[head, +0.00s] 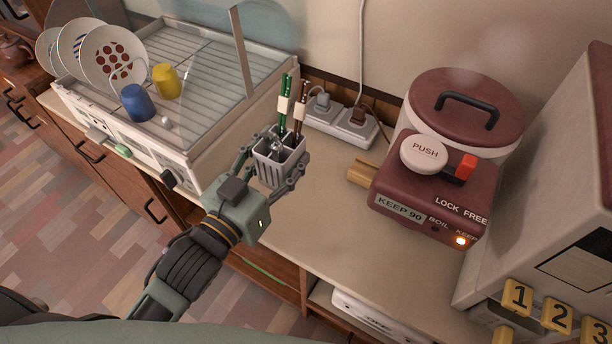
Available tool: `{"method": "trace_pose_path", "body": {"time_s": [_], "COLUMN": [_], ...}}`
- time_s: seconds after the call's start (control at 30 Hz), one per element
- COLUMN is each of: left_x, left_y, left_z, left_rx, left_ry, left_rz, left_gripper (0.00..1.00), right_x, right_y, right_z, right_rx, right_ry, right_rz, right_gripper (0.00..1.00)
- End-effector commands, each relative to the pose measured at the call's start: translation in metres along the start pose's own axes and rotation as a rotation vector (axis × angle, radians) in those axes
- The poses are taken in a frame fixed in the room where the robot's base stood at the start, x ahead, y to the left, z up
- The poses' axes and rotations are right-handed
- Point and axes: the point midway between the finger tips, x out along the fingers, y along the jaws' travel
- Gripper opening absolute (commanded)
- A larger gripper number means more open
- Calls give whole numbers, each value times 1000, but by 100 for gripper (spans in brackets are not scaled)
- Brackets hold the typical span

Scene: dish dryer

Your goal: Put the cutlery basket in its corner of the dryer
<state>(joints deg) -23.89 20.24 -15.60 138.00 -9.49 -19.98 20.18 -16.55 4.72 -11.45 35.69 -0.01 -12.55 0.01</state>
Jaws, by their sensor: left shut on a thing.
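The grey cutlery basket (279,166) holds green and brown chopsticks and some metal cutlery. My left gripper (271,164) is shut on it, with fingers on both sides. The basket is over the counter, just right of the dish dryer; I cannot tell whether it touches the counter. The dish dryer (205,136) is a white box with a wire rack and a clear panel. My right gripper is not in view.
Plates (113,57), a blue cup (137,103) and a yellow cup (166,81) stand on the dryer's left part; its right part looks bare. A power strip (340,125) lies behind the basket. A maroon water boiler (440,190) stands to the right.

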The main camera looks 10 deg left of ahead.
Motion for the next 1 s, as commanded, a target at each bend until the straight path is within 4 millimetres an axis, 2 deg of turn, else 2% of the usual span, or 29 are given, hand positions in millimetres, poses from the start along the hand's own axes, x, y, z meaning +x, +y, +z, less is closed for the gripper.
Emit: {"method": "trace_pose_path", "body": {"time_s": [0.17,0.3,0.47,0.63,0.73,1.0], "left_x": [2,2,2,2,2,2], "left_y": [0,0,0,0,0,0], "left_z": [31,53,67,92,99,100], "left_rx": [-2,-3,-3,-2,-2,-1], "left_ry": [-6,-3,-1,-2,0,1], "left_rz": [8,7,7,6,7,7], "left_gripper": [24,24,24,24,24,24], "right_x": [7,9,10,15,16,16], "right_y": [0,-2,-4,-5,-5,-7], "right_z": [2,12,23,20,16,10], "right_rx": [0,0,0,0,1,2], "right_ry": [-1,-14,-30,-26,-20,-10], "right_rz": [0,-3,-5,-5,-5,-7], "right_gripper": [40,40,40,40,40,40]}}
